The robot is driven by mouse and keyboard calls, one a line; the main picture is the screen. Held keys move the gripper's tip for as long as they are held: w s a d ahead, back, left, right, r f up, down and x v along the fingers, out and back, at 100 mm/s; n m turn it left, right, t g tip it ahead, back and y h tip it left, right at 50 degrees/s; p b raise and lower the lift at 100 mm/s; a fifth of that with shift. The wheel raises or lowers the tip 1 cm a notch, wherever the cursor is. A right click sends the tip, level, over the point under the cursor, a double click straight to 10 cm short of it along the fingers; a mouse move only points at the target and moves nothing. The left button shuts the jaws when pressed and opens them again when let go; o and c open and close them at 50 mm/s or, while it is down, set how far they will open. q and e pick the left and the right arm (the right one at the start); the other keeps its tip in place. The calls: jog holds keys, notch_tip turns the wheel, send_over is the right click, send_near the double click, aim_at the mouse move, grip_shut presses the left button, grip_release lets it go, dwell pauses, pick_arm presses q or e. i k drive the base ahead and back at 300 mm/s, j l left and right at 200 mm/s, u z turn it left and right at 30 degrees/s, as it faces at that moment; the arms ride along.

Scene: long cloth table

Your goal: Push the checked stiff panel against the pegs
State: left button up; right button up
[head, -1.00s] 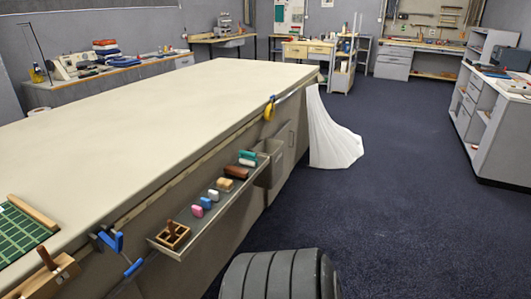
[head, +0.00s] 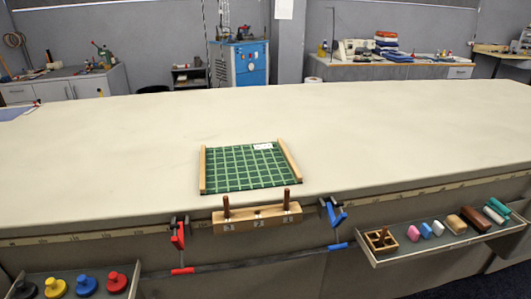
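The green checked panel (head: 240,170) lies flat on the table near its front edge, in the middle of the head view. A light wooden strip runs along its left side (head: 203,170) and another along its right side (head: 289,160). A small white label (head: 263,146) is at its far right corner. A wooden block (head: 258,218) with numbered marks sits at the table's front edge, just in front of the panel. Two brown pegs, left (head: 226,207) and right (head: 287,200), stand upright on it. A strip of cloth shows between panel and block. Neither gripper is in view.
A red clamp (head: 179,240) and a blue clamp (head: 335,215) flank the block at the table edge. Trays hang in front: the left (head: 135,280) holds coloured knobs, the right (head: 440,246) several small blocks. The cloth table (head: 400,130) is clear around the panel.

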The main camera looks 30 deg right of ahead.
aim_at(224, 169)
jog(key=i+j, duration=0.1)
jog(key=i, duration=0.45)
jog(key=i+j, duration=0.1)
jog(key=i, duration=0.4)
jog(key=u, duration=0.05)
